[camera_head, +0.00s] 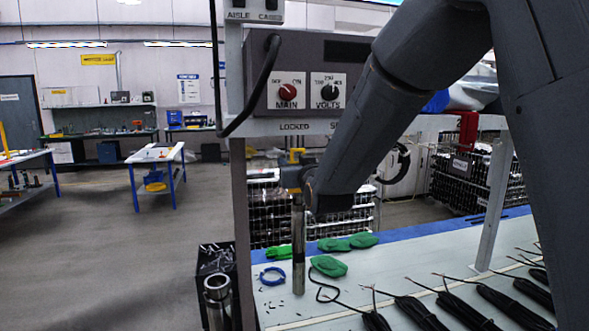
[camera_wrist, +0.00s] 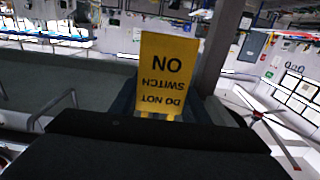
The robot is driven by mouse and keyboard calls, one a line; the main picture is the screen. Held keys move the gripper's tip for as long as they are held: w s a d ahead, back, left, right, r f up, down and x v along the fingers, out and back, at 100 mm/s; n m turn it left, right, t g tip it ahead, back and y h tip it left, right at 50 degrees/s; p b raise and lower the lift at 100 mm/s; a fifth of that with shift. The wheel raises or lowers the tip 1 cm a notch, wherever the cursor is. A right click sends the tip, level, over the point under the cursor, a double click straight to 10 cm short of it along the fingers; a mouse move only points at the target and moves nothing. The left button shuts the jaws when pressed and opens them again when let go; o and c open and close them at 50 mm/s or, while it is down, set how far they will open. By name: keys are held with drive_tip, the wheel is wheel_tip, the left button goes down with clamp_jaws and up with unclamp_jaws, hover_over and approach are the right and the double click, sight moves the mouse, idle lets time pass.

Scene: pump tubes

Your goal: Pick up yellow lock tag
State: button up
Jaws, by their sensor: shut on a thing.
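The yellow lock tag (camera_wrist: 165,68) fills the middle of the wrist view. Its black words "DO NOT SWITCH ON" appear upside down. My gripper (camera_wrist: 158,112) is shut on the tag at its lower edge in that view; the fingertips are mostly hidden by the dark gripper body. In the head view the yellow tag (camera_head: 296,156) shows small at the end of my arm, beside my gripper (camera_head: 295,178), in front of the bench area and below the switch panel.
A grey panel (camera_head: 318,65) with MAIN and VOLTS knobs hangs on a post left of my arm.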

drive_tip(key=r+b+v, duration=0.1)
drive_tip(key=b+v, duration=0.5)
drive_tip(key=v, duration=1.2)
drive_tip(key=shift+r, duration=0.15)
